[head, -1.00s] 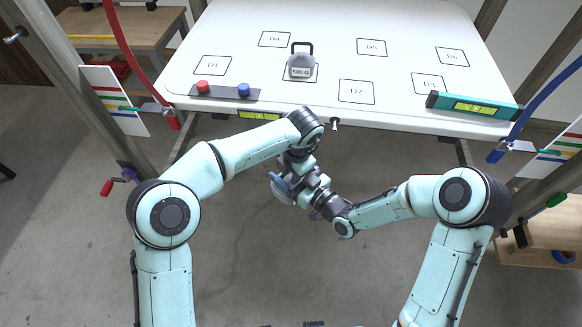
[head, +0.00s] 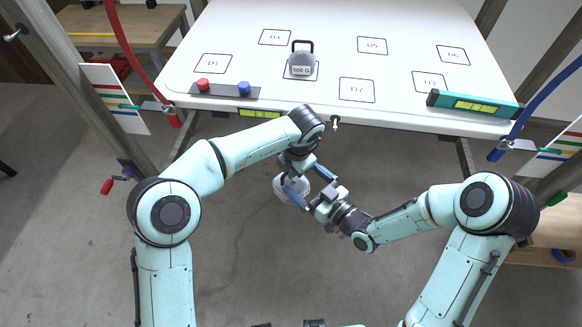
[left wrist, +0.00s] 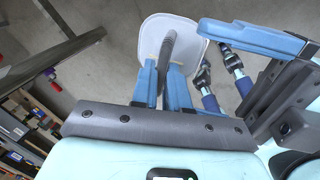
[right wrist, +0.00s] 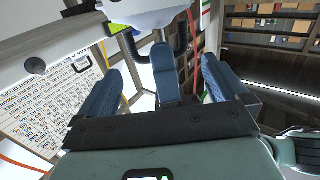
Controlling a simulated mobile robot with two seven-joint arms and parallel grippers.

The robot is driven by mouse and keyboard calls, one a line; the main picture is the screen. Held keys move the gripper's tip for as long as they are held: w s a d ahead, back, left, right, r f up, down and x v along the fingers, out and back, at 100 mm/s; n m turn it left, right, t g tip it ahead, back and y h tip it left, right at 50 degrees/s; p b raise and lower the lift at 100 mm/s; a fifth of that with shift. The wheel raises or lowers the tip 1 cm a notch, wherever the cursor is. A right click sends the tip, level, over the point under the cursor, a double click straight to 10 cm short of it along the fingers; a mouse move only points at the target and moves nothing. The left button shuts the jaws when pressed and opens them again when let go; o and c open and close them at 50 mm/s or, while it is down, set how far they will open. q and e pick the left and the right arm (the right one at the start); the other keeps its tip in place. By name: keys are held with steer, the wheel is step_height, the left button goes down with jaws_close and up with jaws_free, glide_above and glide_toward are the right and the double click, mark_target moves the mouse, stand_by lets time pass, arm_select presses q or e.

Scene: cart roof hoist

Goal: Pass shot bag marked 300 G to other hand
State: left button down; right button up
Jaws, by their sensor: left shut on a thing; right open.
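The shot bag (left wrist: 180,28) shows in the left wrist view as a pale grey pouch with a dark strap. My left gripper (left wrist: 164,70) is shut on this strap, and the bag is held in the air. In the head view the bag (head: 283,190) hangs below my left gripper (head: 291,172), partly hidden by the fingers. Its marking cannot be read. My right gripper (head: 303,180) is open close by, its fingers spread. In the right wrist view a blue finger, seemingly my left gripper's, stands between its open fingers, and a pale surface (right wrist: 150,12) shows above.
A grey weight marked 500 G (head: 301,65) stands on the white panel (head: 220,40) ahead, among several outlined squares. A strip with red and blue knobs (head: 222,92) and a teal level (head: 475,105) lie near its front edge. Floor below is clear.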

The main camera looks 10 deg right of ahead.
steer(key=v, duration=0.6)
steer(key=s+d+f+m+g+h, duration=0.1)
steer(key=s+f+m+g+h, duration=0.15)
steer(key=f, duration=0.75)
steer(key=s+d+f+m+g+h, duration=0.1)
steer(key=s+f+m+g+h, duration=0.2)
steer(key=f, duration=0.7)
steer(key=s+a+f+m+g+h, duration=0.1)
steer(key=s+f+m+g, duration=0.5)
steer(key=s, duration=0.9)
step_height(320, 180, down, 6)
steer(key=g, duration=0.3)
steer(key=shift+a+r+h, duration=0.2)
steer(key=shift+a+h, duration=0.05)
steer(key=shift+h, duration=0.1)
